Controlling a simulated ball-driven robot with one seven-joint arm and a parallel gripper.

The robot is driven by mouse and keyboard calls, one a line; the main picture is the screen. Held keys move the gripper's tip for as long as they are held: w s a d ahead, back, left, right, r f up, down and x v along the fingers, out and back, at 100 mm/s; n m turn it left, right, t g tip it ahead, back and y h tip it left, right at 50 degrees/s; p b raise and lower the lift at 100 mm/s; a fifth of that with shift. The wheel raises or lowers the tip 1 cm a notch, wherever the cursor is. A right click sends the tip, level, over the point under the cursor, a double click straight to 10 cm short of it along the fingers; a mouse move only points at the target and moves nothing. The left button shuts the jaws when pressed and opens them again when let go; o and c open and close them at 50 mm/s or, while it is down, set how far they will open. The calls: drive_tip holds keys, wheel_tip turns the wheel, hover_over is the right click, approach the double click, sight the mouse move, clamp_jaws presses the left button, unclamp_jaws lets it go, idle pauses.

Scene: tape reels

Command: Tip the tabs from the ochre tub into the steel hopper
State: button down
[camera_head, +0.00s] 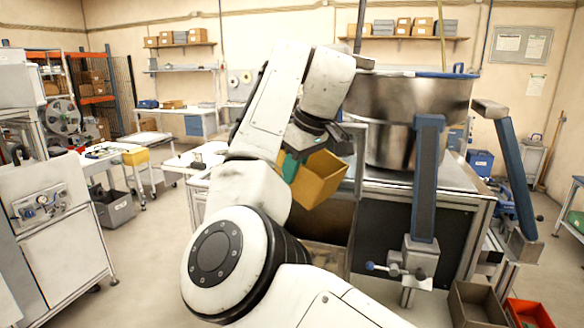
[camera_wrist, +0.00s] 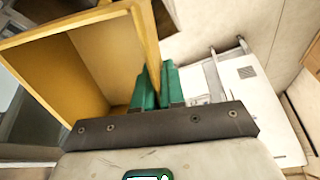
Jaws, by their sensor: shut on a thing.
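The ochre tub (camera_head: 322,184) hangs tilted in front of the machine, left of the steel hopper (camera_head: 405,100) and below its rim. The hopper is a wide, round steel vessel on the machine top; its inside is hidden from this height. My gripper (camera_head: 290,167) has its teal fingers shut on one wall of the tub. In the wrist view, the fingers (camera_wrist: 158,88) pinch that wall, and the tub (camera_wrist: 100,62) fills the upper left. Part of its ochre inside shows there, and I see no tabs in that part.
Blue-grey posts (camera_head: 428,180) stand in front of the hopper. A brown bin (camera_head: 475,305) and a red bin (camera_head: 530,312) are at the lower right. A grey bin (camera_head: 115,208) is on the floor at left, near a white cabinet (camera_head: 65,250). Open floor lies left of my arm.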

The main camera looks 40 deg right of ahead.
drive_tip(key=shift+r+g+h, duration=0.3)
drive_tip(key=shift+g+h, duration=0.05)
drive_tip(key=shift+g, duration=0.75)
drive_tip(key=shift+r+g+h, duration=0.25)
drive_tip(key=shift+g+h, duration=0.1)
drive_tip(key=shift+g, duration=0.75)
